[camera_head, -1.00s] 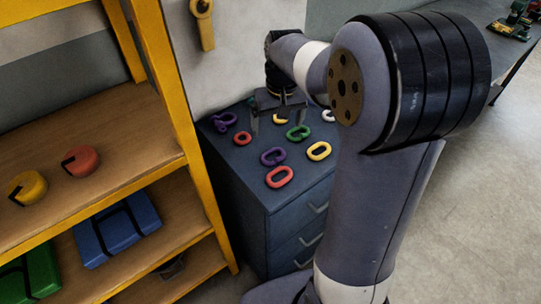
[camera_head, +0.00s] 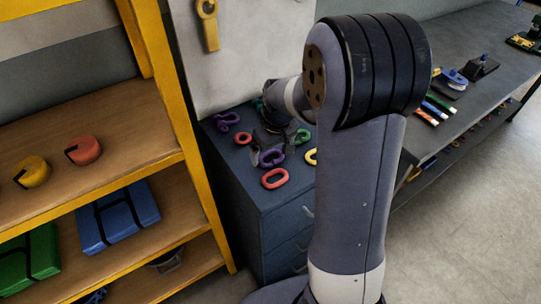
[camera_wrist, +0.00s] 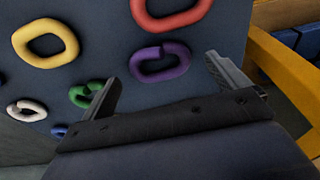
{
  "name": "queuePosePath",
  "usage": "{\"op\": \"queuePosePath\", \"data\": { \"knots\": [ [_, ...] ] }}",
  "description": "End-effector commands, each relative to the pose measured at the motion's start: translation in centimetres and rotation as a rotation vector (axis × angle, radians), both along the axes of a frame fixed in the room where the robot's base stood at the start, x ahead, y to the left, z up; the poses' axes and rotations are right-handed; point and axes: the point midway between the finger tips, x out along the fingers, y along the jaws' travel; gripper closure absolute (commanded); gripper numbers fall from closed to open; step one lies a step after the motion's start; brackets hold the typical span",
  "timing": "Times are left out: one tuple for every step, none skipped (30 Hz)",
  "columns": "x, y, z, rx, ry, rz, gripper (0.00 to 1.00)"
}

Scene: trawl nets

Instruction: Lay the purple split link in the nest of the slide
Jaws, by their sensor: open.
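The purple split link (camera_head: 271,158) lies flat on the blue-grey cabinet top, behind a red link. In the wrist view the purple link (camera_wrist: 160,62) shows as an oval ring ahead of my gripper, in the gap between the fingers. My gripper (camera_wrist: 162,70) is open and empty, with one finger to each side of the link. In the head view my gripper (camera_head: 270,145) is low over the cabinet top, right at the purple link. I cannot tell whether the fingers touch it. I cannot make out the slide's nest for certain.
Red (camera_head: 275,179), yellow (camera_wrist: 46,43) and green (camera_wrist: 88,94) links lie close around. A purple shackle-like piece (camera_head: 228,119) lies at the back left. A yellow-framed shelf (camera_head: 190,150) stands left. A long bench (camera_head: 470,105) on the right carries a blue-topped device (camera_head: 454,78) and coloured strips.

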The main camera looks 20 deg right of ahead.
Motion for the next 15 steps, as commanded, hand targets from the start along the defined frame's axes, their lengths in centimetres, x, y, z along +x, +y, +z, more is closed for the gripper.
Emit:
{"op": "queuePosePath", "data": {
  "knots": [
    [0.1,0.0,-0.6,0.000,0.002,0.000,0.06],
    [0.1,0.1,-1.0,0.000,0.002,0.000,0.06],
    [0.2,0.1,-1.3,0.000,0.002,0.000,0.06],
    [0.2,0.1,-1.5,0.001,0.001,0.000,0.06],
    [0.3,0.1,-1.7,0.000,0.000,0.000,0.06],
    [0.3,0.1,-1.8,0.000,0.000,0.000,0.06],
    [0.3,0.1,-1.9,0.000,0.000,0.000,0.06],
    [0.3,0.1,-1.9,0.000,0.000,0.000,0.06],
    [0.3,0.1,-2.0,0.000,0.000,0.000,0.06],
    [0.3,0.1,-2.0,0.000,0.000,0.000,0.06],
    [0.3,0.1,-1.9,0.000,0.000,0.000,0.06],
    [0.3,0.1,-1.9,0.000,-0.001,0.000,0.06],
    [0.3,0.1,-1.9,0.000,-0.001,0.000,0.06],
    [0.3,0.1,-1.9,0.000,-0.001,0.000,0.09],
    [0.3,0.1,-1.9,0.000,-0.001,0.000,0.12]
  ]
}}
